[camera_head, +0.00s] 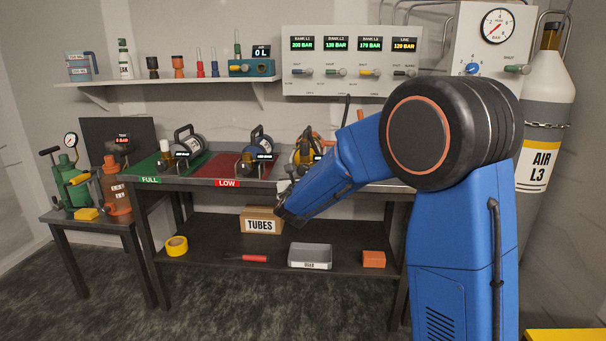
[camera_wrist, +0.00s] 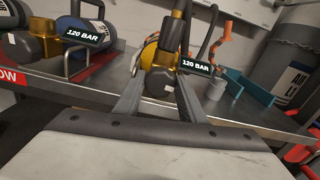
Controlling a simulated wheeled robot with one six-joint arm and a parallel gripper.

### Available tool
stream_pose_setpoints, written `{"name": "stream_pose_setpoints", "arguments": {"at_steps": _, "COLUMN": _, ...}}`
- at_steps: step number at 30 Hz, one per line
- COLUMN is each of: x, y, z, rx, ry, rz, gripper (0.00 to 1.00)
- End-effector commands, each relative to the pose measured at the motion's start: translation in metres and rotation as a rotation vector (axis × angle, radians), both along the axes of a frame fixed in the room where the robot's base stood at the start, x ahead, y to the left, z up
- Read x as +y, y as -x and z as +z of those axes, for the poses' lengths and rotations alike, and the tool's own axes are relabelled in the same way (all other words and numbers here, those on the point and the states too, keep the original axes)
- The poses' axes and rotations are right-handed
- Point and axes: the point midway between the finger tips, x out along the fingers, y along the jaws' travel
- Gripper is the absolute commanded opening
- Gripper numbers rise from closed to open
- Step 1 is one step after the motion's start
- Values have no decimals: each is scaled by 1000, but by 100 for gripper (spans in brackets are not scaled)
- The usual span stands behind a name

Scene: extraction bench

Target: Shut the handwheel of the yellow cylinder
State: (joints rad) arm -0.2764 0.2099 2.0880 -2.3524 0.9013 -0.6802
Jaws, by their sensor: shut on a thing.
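The yellow cylinder (camera_head: 305,152) lies on the bench, partly hidden behind my blue arm. The exact contact is hard to see. In the head view my gripper is largely hidden by my own wrist.
A blue holder (camera_wrist: 246,91) and a grey cup (camera_wrist: 217,88) are close on the right. A gauge panel (camera_head: 350,60) hangs behind.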

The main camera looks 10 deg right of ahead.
Motion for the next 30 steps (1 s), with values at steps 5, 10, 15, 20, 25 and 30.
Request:
{"name": "stream_pose_setpoints", "arguments": {"at_steps": 5, "x": 0, "y": 0, "z": 0, "rx": -36, "ry": -110, "rz": 0, "gripper": 14}}
{"name": "stream_pose_setpoints", "arguments": {"at_steps": 10, "x": 0, "y": 0, "z": 0, "rx": -83, "ry": -256, "rz": 0, "gripper": 14}}
{"name": "stream_pose_setpoints", "arguments": {"at_steps": 15, "x": -1, "y": 1, "z": 0, "rx": -132, "ry": -410, "rz": 0, "gripper": 14}}
{"name": "stream_pose_setpoints", "arguments": {"at_steps": 20, "x": -1, "y": 1, "z": -1, "rx": -179, "ry": -556, "rz": 0, "gripper": 14}}
{"name": "stream_pose_setpoints", "arguments": {"at_steps": 25, "x": -1, "y": 1, "z": -1, "rx": -229, "ry": -709, "rz": 0, "gripper": 14}}
{"name": "stream_pose_setpoints", "arguments": {"at_steps": 30, "x": -1, "y": 1, "z": -1, "rx": -279, "ry": -862, "rz": 0, "gripper": 14}}
